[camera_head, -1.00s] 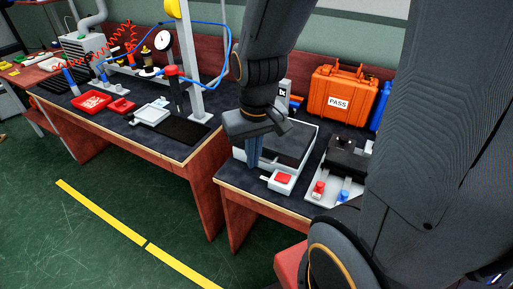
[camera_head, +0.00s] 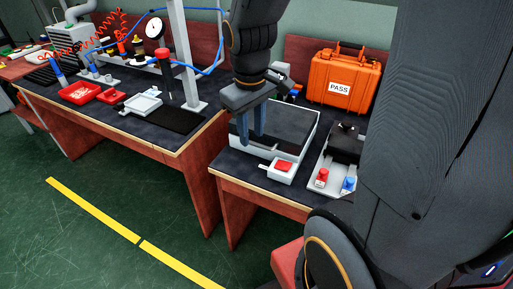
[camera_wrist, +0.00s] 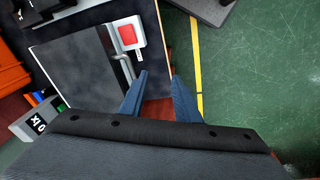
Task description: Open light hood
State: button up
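The light hood appears to be the low box with a light grey frame and dark flat lid (camera_head: 288,127) on the right bench. Its dark grey lid (camera_wrist: 85,70) also shows in the wrist view, with a bent grey bar handle (camera_wrist: 122,62) along the edge nearest my gripper. My gripper (camera_head: 252,140) points down at the left side of the box. In the wrist view my gripper (camera_wrist: 160,78) is open, its two blue fingers apart and nothing between them. The handle lies just beyond the left fingertip; I cannot tell whether they touch.
A red button on a white block (camera_head: 283,166) sits at the box's front. A fixture with red and blue knobs (camera_head: 335,168) stands to its right. An orange PASS case (camera_head: 343,80) stands behind. The left bench (camera_head: 150,135) holds trays and a post.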

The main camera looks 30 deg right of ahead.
aim_at(259, 144)
jog(key=shift+w+d+f+n+h+b, duration=0.2)
jog(key=shift+w+d+f+n+b, duration=0.65)
jog(key=shift+f, duration=0.9)
jog(key=shift+w+d+f+n+h+b, duration=0.2)
jog(key=shift+w+d+f+n+b, duration=0.3)
jog(key=shift+w+d+f+b, duration=0.85)
jog(key=shift+w+d+f+n+h+b, duration=0.2)
jog(key=shift+w+d+f+n+b, duration=0.4)
jog(key=shift+w+f+b, duration=1.2)
jog(key=shift+s+f+p, duration=0.3)
jog(key=shift+s+p, duration=0.05)
jog(key=shift+p, duration=0.15)
grip_shut()
